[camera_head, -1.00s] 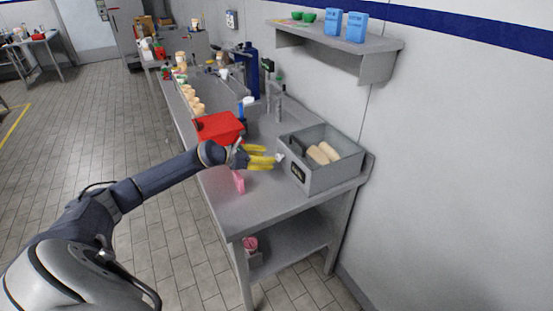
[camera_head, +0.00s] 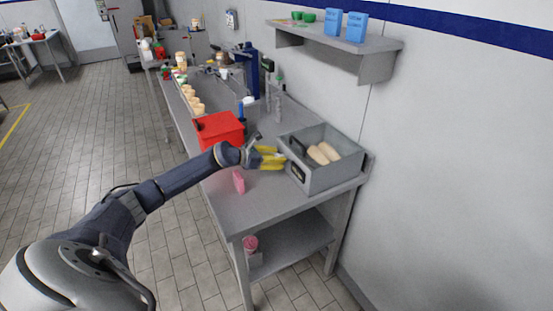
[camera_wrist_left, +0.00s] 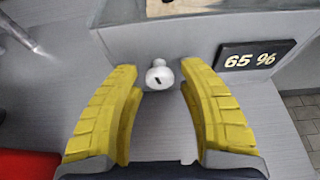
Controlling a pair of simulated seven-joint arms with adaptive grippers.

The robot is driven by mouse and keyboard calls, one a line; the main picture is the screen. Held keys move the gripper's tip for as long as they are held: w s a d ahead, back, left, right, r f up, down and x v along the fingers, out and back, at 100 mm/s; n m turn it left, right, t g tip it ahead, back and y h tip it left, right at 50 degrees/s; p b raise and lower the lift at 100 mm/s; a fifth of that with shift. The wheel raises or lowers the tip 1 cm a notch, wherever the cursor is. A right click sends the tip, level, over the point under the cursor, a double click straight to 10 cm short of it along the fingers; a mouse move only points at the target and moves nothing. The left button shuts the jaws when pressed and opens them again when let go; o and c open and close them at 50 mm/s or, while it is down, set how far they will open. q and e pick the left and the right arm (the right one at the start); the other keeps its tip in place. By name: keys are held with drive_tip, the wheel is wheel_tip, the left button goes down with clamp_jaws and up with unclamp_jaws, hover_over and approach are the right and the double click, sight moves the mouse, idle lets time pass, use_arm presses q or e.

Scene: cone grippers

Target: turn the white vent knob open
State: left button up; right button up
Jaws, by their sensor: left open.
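The white vent knob (camera_wrist_left: 159,75) is on the front face of the grey box (camera_head: 330,180) in the left wrist view. It is round with a small dark mark near its middle. My left gripper (camera_wrist_left: 160,85) has yellow fingers, open, one on either side of the knob, with visible gaps between fingers and knob. In the head view the left gripper (camera_head: 283,160) is at the box's left face, and its fingers hide most of the knob. A dark plate reading "65 %" (camera_wrist_left: 256,56) is to the right of the knob. My right gripper is not in view.
A red box (camera_head: 219,129) stands on the grey table (camera_head: 255,200) behind the gripper. Bread-like pieces (camera_head: 323,153) lie in the grey box. A shelf (camera_head: 340,42) overhangs at the wall.

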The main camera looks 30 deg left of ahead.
use_arm(q)
clamp_jaws()
